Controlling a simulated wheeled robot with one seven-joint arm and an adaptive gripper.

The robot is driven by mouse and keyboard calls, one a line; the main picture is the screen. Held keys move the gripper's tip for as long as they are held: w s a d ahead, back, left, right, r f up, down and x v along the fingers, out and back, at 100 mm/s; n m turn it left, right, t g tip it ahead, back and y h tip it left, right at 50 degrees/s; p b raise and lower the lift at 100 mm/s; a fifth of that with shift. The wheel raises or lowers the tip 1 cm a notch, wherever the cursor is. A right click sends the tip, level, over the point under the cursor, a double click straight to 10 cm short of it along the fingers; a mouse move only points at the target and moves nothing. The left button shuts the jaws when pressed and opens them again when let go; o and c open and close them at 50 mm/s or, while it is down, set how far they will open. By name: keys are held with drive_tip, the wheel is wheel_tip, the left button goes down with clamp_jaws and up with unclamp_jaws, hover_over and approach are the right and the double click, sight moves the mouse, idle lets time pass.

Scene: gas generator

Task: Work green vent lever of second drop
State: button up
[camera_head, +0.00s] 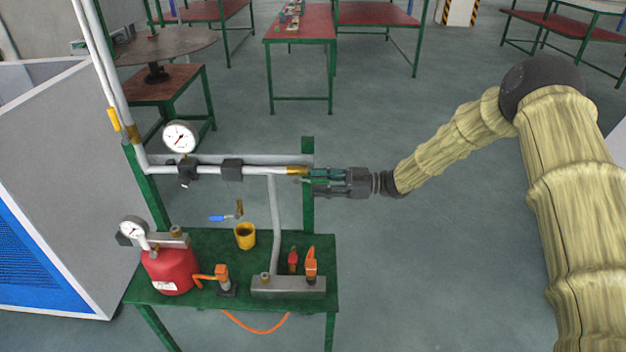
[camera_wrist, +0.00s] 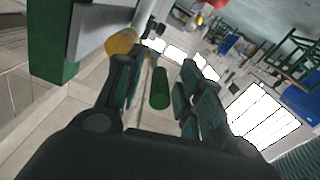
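The green lever (camera_wrist: 160,88) shows in the wrist view as a short green cylinder between the two fingers of my gripper (camera_wrist: 163,90). There is a visible gap on each side of it, so the fingers are around it but apart from it in that view. In the head view my gripper (camera_head: 312,179) points left at the right end of the grey pipe (camera_head: 262,170), beside its brass fitting (camera_head: 297,170). The lever is hard to tell from the fingers there. The brass fitting also shows in the wrist view (camera_wrist: 122,42), just beyond the left finger.
A pressure gauge (camera_head: 180,138) stands on the pipe. The green bench (camera_head: 200,243) below carries a red tank (camera_head: 168,272), a yellow cup (camera_head: 245,236) and a grey manifold (camera_head: 290,287). A green post (camera_head: 308,215) rises close to my gripper. The floor to the right is clear.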

drive_tip(key=shift+a, duration=1.1)
drive_tip(key=shift+c, duration=0.2)
clamp_jaws()
